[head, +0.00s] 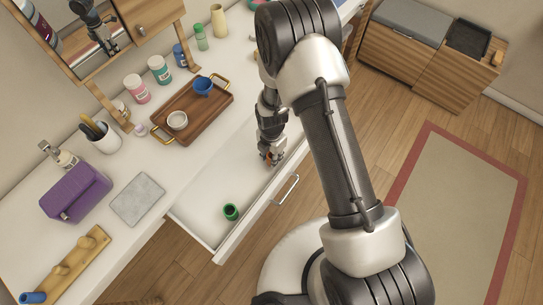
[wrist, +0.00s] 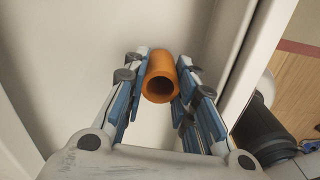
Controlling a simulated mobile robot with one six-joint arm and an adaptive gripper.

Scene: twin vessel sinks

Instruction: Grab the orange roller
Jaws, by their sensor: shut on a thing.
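The orange roller (wrist: 161,78) is a short hollow tube, its open end facing the wrist camera. My gripper (wrist: 160,80) is shut on it, with one blue-padded finger on each side. In the head view my gripper (head: 270,158) is low inside the open white drawer (head: 200,205), and only a bit of the orange roller (head: 272,156) shows between the fingers. In the wrist view the pale drawer bottom lies behind the roller. I cannot tell whether the roller touches it.
A green roller (head: 231,211) stands in the drawer's front part. The drawer's front wall and handle (head: 286,190) are close to my gripper. On the counter are a wooden tray (head: 195,108) with two cups, several bottles, a purple bag (head: 76,192) and a grey slab (head: 137,199).

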